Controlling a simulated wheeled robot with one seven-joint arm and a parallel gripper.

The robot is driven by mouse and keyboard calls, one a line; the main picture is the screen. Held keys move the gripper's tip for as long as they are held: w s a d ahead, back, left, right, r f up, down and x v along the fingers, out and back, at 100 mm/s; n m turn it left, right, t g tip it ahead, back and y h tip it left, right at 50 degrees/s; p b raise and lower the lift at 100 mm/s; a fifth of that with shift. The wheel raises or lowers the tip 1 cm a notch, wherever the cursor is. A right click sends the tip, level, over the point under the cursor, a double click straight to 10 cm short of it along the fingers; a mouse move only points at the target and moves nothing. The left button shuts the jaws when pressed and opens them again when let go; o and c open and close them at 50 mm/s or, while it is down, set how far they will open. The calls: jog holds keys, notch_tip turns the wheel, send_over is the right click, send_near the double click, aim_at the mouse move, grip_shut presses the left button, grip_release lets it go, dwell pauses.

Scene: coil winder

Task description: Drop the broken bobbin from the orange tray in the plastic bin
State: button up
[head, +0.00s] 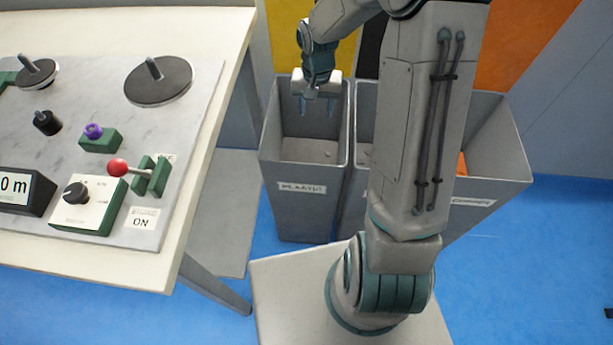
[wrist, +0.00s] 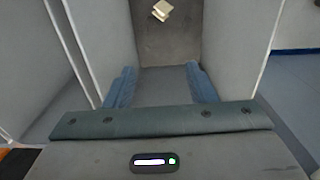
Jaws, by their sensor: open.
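The plastic bin (head: 302,188) is a grey, open-topped bin with a "PLASTIC" label on its front. My gripper (head: 315,107) is over its opening, pointing down. In the wrist view my gripper (wrist: 160,80) has its two blue fingers apart, with nothing between them. A small cream object (wrist: 160,11), seemingly in two pieces, shows beyond the fingertips, apart from them and low inside the bin (wrist: 110,35). It looks like the broken bobbin, but I cannot be sure. The orange tray cannot be made out.
More grey bins stand to the right, one labelled copper (head: 480,202), partly behind my arm. A worktable (head: 100,262) on the left carries a winder panel with a red-knobbed lever (head: 118,167) and a purple-topped part (head: 93,131). Blue floor lies open at right.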

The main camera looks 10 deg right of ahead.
notch_tip(320, 180, up, 14)
jog(key=p, duration=0.3)
jog(key=shift+f, duration=0.2)
jog(key=s+r+n+t+p, duration=0.2)
jog(key=s+r+n+p, duration=0.1)
jog(key=s+r+p, duration=1.4)
jog(key=s+r, duration=0.3)
jog(key=r, duration=0.2)
jog(key=shift+s+r+t+p, duration=0.25)
jog(key=shift+r+t+p, duration=0.1)
jog(key=shift+r+t, duration=0.05)
